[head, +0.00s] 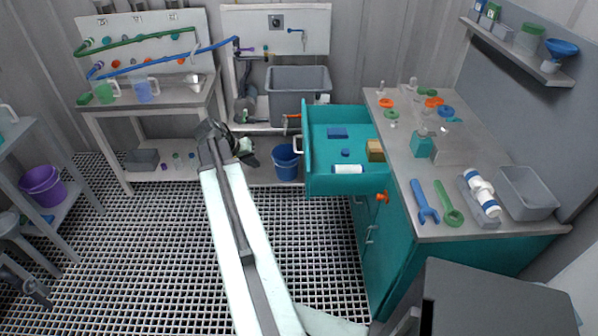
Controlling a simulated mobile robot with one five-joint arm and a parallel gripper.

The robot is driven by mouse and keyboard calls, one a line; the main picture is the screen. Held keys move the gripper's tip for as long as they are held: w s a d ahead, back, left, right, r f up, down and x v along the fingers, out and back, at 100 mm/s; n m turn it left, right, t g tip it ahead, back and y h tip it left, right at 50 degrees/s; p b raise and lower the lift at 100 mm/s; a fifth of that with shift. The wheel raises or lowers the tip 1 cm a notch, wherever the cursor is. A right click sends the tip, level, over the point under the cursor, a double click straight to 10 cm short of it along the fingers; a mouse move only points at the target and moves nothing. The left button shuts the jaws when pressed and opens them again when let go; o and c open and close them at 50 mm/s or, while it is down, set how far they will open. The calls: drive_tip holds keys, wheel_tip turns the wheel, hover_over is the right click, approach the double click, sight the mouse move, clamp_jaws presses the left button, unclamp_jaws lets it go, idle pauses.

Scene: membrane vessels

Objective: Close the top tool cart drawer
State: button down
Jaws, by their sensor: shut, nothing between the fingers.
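The top drawer (348,188) of the teal tool cart (390,262) stands pulled out to the left, with its inside visible. It holds blue pieces, a brown block (375,150) and a white cylinder (347,169). The drawer's pale handle (298,146) is on its left front face. My gripper (252,160) is at the end of my long white arm, left of the drawer front in the picture. It is shut and empty, and a gap shows between it and the handle. How its height compares with the drawer's is hard to tell.
The grey cart top (405,165) carries wrenches, bottles and a grey bin (525,192). A blue bucket (286,163) stands behind the drawer, below a grey sink (298,95). A workbench (150,95) is at back left. The grated floor (150,250) left of my arm is clear.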

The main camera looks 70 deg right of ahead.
drive_tip(key=s+d+f+m+b, duration=0.1)
drive_tip(key=s+d+f+b, duration=0.6)
drive_tip(key=s+d, duration=0.4)
drive_tip(key=shift+s+f+g+b, duration=0.35)
drive_tip(key=shift+s+g+b, duration=0.05)
drive_tip(key=shift+s+b, duration=0.2)
drive_tip(key=shift+d, duration=0.1)
